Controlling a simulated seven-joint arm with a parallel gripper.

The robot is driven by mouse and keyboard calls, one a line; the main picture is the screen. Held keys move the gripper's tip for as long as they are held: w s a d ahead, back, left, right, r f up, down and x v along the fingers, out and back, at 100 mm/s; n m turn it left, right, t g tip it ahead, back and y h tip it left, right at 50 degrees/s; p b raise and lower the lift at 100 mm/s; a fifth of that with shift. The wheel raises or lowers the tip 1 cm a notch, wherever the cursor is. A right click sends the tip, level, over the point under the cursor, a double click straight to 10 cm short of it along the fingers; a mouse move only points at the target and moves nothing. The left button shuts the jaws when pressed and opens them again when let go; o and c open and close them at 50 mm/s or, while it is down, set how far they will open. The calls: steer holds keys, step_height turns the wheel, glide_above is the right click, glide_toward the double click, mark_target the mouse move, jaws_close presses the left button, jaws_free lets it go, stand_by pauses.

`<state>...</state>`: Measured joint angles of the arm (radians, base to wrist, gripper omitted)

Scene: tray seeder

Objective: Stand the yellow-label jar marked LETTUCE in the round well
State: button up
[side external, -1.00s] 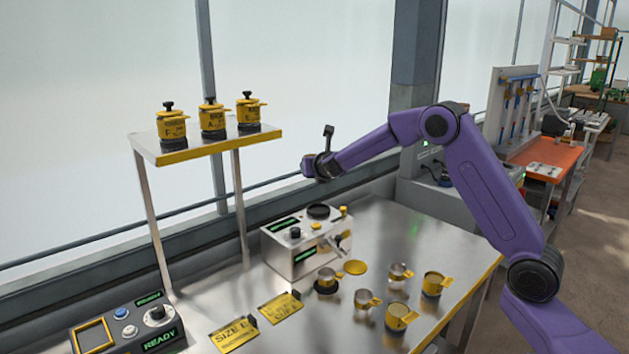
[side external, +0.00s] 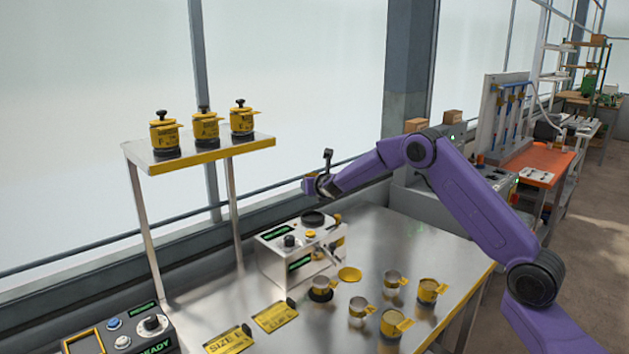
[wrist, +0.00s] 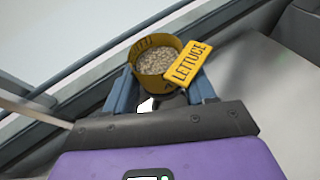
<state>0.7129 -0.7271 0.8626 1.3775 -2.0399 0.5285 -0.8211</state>
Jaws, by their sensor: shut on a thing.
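In the wrist view, my gripper (wrist: 160,100) is shut on the LETTUCE jar (wrist: 153,62), a yellow, open-topped jar full of pale seeds. Its yellow tag (wrist: 187,62) reads LETTUCE and sticks out to the right. The jar's underside is hidden.
Several small cups with yellow tags, such as one cup (side external: 393,322), stand on the steel table (side external: 400,245) in front of the box. A yellow disc (side external: 350,274) lies near them. A raised shelf (side external: 200,158) with 3 yellow jars stands left. A control panel (side external: 120,330) is at front left.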

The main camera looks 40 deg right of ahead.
steer(key=shift+f, duration=4.55)
steer(key=shift+f, duration=0.35)
steer(key=o, duration=1.3)
steer(key=shift+f, duration=0.1)
steer(key=shift+s+f, duration=0.1)
steer(key=s+a+r+m+g, duration=0.1)
steer(key=s+a+r+m, duration=0.3)
steer(key=s, duration=0.6)
steer(key=s+a+r+m+g, duration=0.25)
steer(key=s+a, duration=0.25)
steer(key=s, duration=0.5)
steer(key=s+a+r+m+g, duration=0.1)
steer(key=s+a+r+m, duration=0.3)
steer(key=s, duration=0.5)
steer(key=s+a+m+g+y, duration=0.2)
steer(key=s+a, duration=0.1)
steer(key=s, duration=0.6)
steer(key=s+a+m+g+y, duration=0.2)
steer(key=s+a+g, duration=0.1)
steer(key=s, duration=0.6)
steer(key=s+a+m+g+y, duration=0.2)
steer(key=s+a+m, duration=0.1)
steer(key=s, duration=0.6)
steer(key=shift+s+f+g+y, duration=0.2)
steer(key=shift+s+g+y, duration=0.05)
steer(key=shift+y, duration=0.15)
